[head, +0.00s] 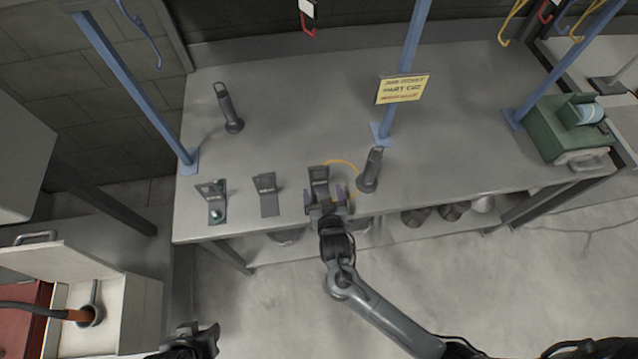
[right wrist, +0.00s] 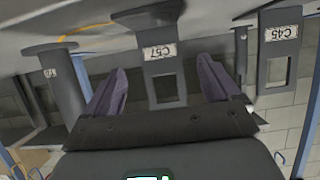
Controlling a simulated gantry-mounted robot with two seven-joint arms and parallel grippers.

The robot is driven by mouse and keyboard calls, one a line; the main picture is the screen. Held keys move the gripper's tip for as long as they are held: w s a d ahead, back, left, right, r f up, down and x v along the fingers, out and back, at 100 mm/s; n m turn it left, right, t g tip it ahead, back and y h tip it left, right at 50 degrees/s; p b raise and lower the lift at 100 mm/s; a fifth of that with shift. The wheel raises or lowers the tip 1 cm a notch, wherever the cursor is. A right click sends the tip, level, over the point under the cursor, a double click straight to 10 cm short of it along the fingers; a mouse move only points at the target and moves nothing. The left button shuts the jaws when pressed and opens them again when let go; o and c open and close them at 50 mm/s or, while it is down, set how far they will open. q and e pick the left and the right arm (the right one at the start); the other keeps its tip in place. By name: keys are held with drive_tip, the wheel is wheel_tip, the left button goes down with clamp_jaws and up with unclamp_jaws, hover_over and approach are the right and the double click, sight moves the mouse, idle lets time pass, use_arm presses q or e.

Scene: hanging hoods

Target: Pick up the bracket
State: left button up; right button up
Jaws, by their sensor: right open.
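A dark grey bracket (head: 319,173) stands near the front edge of the grey table. In the right wrist view the bracket (right wrist: 160,48) carries a label reading C57 and has a rectangular opening. My right gripper (head: 326,198) is open, its purple-grey fingers on either side of this bracket. In the right wrist view the gripper (right wrist: 163,72) shows a gap between each finger and the bracket. I cannot tell how deep the bracket sits between them. My left gripper (head: 190,341) is low at the bottom left, off the table; its jaws are unclear.
Two similar brackets stand to the left, a middle one (head: 267,194) and a far-left one (head: 211,198); one labelled C45 (right wrist: 279,50) shows in the wrist view. A dark cylinder (head: 371,170) stands close on the right. Blue posts (head: 404,75) rise from the table.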

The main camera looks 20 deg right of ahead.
sight(319, 181)
drive_tip(key=shift+x, duration=3.15)
drive_tip(key=c, duration=1.5)
drive_tip(key=shift+r, duration=0.15)
